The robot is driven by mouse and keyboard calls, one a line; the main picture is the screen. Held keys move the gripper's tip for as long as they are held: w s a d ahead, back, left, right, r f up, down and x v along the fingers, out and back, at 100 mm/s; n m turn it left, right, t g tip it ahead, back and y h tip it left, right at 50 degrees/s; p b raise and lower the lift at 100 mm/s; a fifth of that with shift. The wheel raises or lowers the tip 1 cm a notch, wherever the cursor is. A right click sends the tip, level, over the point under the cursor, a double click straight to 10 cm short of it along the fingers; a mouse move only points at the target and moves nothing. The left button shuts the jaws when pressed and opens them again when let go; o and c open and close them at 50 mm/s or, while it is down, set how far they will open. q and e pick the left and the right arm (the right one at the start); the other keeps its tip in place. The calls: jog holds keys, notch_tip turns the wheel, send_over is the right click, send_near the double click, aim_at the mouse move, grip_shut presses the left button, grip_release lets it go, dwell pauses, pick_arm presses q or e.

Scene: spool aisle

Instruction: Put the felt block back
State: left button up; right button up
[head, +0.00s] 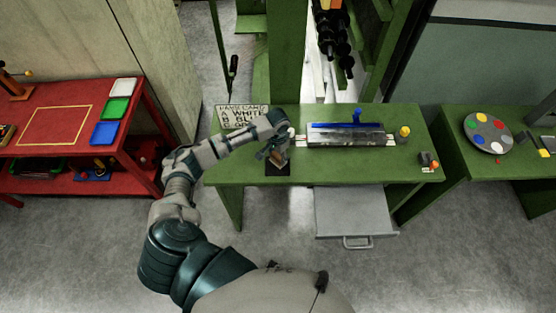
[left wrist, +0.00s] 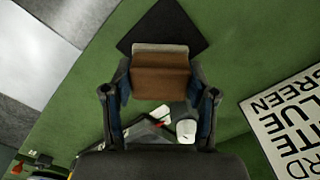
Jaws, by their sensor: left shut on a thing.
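The felt block, brown with a pale strip along one edge, shows in the left wrist view (left wrist: 160,78) between the two fingers of my left gripper (left wrist: 158,100). In the head view my left gripper (head: 277,155) is at the left part of the green bench (head: 230,172), shut on the block. A dark square pad (head: 278,170) lies on the bench at the block; it also shows in the left wrist view (left wrist: 168,28), partly covered by the block. I cannot tell whether the block touches the pad. My right gripper is not in view.
A long fixture with a blue handle (head: 345,135) is right of my gripper. A yellow knob (head: 404,131) stands farther right. A grey drawer (head: 350,212) is pulled out below. The bench front middle is clear.

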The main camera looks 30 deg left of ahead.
aim_at(277, 160)
pick_arm(q)
jog(key=f, duration=0.2)
jog(key=a+f, duration=0.1)
jog(key=shift+f, duration=0.35)
jog(key=shift+d, duration=0.35)
jog(key=o, duration=1.1)
jog(key=shift+d, duration=0.1)
jog(key=shift+a+r, duration=0.3)
jog(key=shift+r, duration=0.15)
jog(key=r, duration=1)
jog(key=shift+w+d+r, duration=0.1)
jog(key=shift+d+r, duration=0.1)
jog(key=shift+r, duration=0.45)
